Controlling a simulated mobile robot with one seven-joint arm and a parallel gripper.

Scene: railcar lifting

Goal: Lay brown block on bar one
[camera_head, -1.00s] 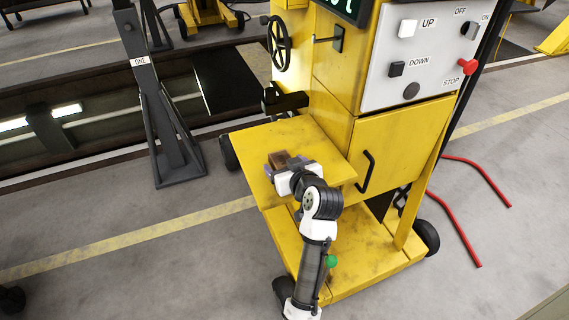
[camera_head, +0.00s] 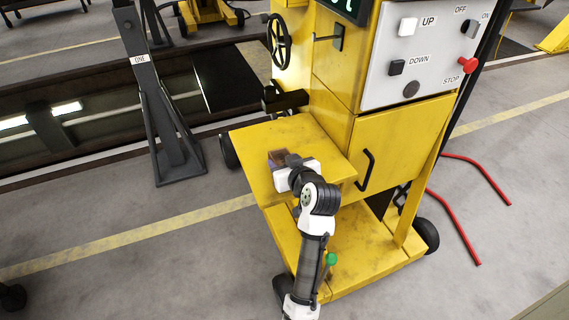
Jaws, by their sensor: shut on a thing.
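The brown block (camera_head: 278,157) is at my gripper (camera_head: 281,160), above or on the yellow shelf (camera_head: 252,150) of the lifting machine. My gripper is shut on the block; its fingers are partly hidden by the white gripper body. I cannot tell whether the block still touches the shelf. A dark grey stand with a label reading "ONE" (camera_head: 141,59) stands to the left, apart from the machine, by the pit edge. The bar it bears is not clearly seen.
The yellow machine (camera_head: 400,140) carries a panel (camera_head: 415,50) with UP, DOWN and STOP buttons. A handwheel (camera_head: 279,42) and a black arm project on its left side. A dark pit (camera_head: 80,110) lies behind the stand. Red hoses (camera_head: 480,175) lie at right.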

